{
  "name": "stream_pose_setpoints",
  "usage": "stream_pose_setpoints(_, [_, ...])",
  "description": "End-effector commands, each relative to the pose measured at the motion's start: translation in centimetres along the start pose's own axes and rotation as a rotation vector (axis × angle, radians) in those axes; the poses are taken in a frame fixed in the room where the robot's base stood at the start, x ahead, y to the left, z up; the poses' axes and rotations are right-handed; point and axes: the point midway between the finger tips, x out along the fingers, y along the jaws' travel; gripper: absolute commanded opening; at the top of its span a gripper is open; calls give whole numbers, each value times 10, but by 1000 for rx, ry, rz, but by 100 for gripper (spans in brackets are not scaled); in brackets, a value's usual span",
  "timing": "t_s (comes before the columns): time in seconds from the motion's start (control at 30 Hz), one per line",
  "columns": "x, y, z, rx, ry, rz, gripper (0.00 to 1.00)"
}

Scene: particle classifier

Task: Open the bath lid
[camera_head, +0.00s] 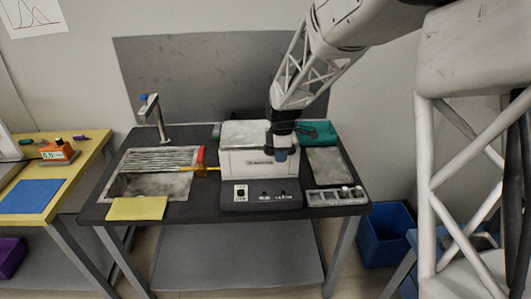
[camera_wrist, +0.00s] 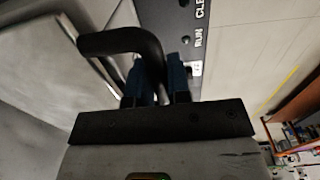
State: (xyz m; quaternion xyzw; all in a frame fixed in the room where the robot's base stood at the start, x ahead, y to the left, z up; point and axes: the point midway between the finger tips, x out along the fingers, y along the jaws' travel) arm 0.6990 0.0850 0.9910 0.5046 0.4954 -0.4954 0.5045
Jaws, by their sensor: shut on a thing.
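The bath (camera_head: 262,192) is a pale box with a black control front, standing at the middle of the dark bench. Its pale lid (camera_head: 243,133) lies over the top and looks down; I cannot tell whether there is a small gap. My gripper (camera_head: 281,154) is at the bath's front right, pointing down. In the wrist view, my gripper's blue fingers (camera_wrist: 158,88) are shut on a bent black handle (camera_wrist: 120,40). The fingers hide the handle's gripped end. The lid's edge lies to the left there.
A sink (camera_head: 180,188) with a rack and a tap (camera_head: 152,112) are left of the bath. A yellow cloth (camera_head: 137,208) lies at the front edge. A grey tray (camera_head: 336,196) and a teal item (camera_head: 318,132) are on the right. Blue bins (camera_head: 385,238) stand on the floor.

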Motion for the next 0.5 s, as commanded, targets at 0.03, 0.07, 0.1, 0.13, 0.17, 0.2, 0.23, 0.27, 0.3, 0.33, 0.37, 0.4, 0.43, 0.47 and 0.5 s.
stream_pose_setpoints(0.03, [-2,-1,0,0,0,2,6])
stream_pose_setpoints(0.07, [-4,-1,0,0,0,4,6])
stream_pose_setpoints(0.1, [-6,0,0,0,0,7,6])
stream_pose_setpoints(0.13, [-7,0,0,0,0,10,6])
stream_pose_setpoints(0.17, [-9,0,0,0,0,12,6])
stream_pose_setpoints(0.2, [-10,0,0,0,0,15,6])
stream_pose_setpoints(0.23, [-12,0,0,0,0,17,6])
stream_pose_setpoints(0.27, [-13,0,0,0,0,19,6])
stream_pose_setpoints(0.3, [-15,1,0,0,0,22,6])
stream_pose_setpoints(0.33, [-16,1,0,0,0,24,6])
stream_pose_setpoints(0.37, [-18,1,0,0,0,25,6])
stream_pose_setpoints(0.4, [-19,1,0,0,0,27,7])
stream_pose_setpoints(0.43, [-20,1,0,0,0,29,7])
stream_pose_setpoints(0.47, [-20,1,0,0,0,30,7])
stream_pose_setpoints(0.5, [-21,1,0,0,0,31,8])
